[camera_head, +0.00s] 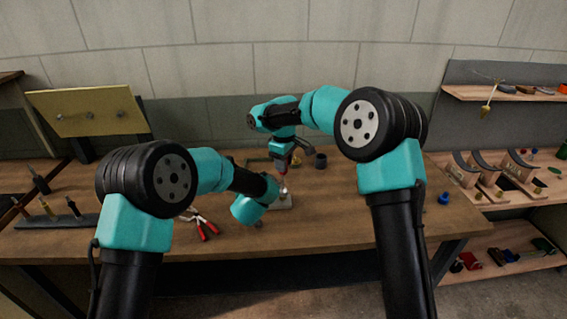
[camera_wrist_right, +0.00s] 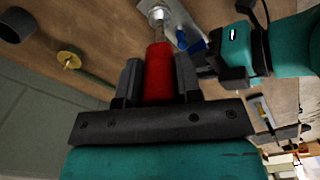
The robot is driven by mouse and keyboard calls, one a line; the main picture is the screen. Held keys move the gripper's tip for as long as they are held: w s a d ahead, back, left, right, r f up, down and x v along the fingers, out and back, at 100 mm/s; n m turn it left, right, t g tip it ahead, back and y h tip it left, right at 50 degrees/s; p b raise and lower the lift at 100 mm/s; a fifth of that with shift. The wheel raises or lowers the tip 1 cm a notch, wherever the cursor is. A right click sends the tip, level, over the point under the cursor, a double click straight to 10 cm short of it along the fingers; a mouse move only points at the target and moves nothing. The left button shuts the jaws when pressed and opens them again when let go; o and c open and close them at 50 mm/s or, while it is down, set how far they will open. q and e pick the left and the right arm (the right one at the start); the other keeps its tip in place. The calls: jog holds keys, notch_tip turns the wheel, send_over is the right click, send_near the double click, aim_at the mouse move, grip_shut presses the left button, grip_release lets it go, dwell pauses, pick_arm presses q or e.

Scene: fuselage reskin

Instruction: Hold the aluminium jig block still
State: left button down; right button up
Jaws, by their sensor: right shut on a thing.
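The aluminium jig block seems to be the pale grey piece (camera_head: 284,203) on the bench at centre, partly covered by my left arm. A grey surface with a blue part (camera_wrist_right: 184,40) shows beside the tool tip in the right wrist view. My right gripper (camera_wrist_right: 158,82) is shut on a red-handled tool (camera_wrist_right: 158,70), whose metal end points down toward the grey piece; whether they touch is unclear. My left gripper (camera_wrist_right: 208,66) is low beside the grey piece. Its fingertips are mostly hidden, so its grip cannot be made out.
Red-handled pliers (camera_head: 202,224) lie on the bench left of the block. A dark cup (camera_head: 321,160) stands behind it to the right. A rack with upright tools (camera_head: 55,218) is at left. Curved pieces on stands (camera_head: 485,175) fill the right.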

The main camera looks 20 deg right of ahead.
jog(key=shift+f, duration=0.9)
dwell(0.8)
jog(key=m, duration=1.3)
jog(key=shift+a+m, duration=0.1)
jog(key=shift+m, duration=0.3)
jog(key=shift+n, duration=0.5)
jog(key=shift+n, duration=0.9)
jog(key=shift+r, duration=0.2)
jog(key=shift+r, duration=0.75)
